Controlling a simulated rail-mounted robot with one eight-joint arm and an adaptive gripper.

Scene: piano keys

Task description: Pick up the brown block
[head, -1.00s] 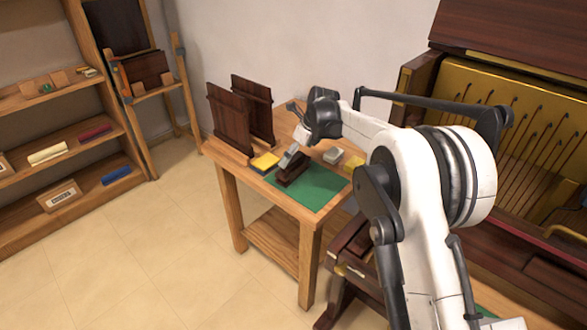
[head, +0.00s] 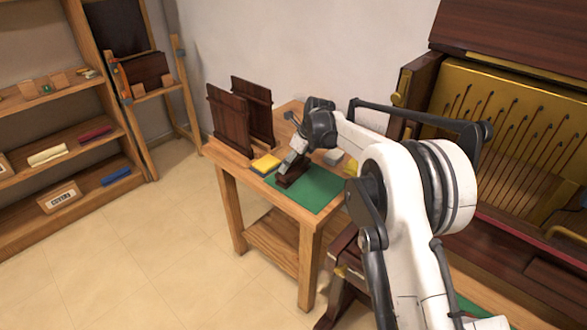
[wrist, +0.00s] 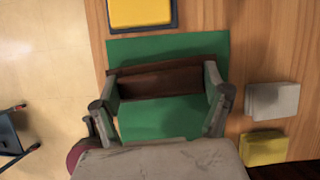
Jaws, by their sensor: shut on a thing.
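The brown block (head: 287,180) is a dark, long piece at the green mat (head: 318,187) on the wooden table. In the wrist view the block (wrist: 160,82) lies crosswise over the mat (wrist: 165,118), between my two fingers. My gripper (head: 294,163) comes down onto the block from above. In the wrist view my gripper (wrist: 161,75) has one finger at each end of the block and is shut on it. I cannot tell any gap between block and mat.
A yellow block in a dark tray (wrist: 141,12) lies beyond the mat. A grey-white block (wrist: 272,100) and a yellow block (wrist: 264,148) sit right of it. Two dark upright panels (head: 229,122) stand on the table's left. The piano (head: 500,120) is at right.

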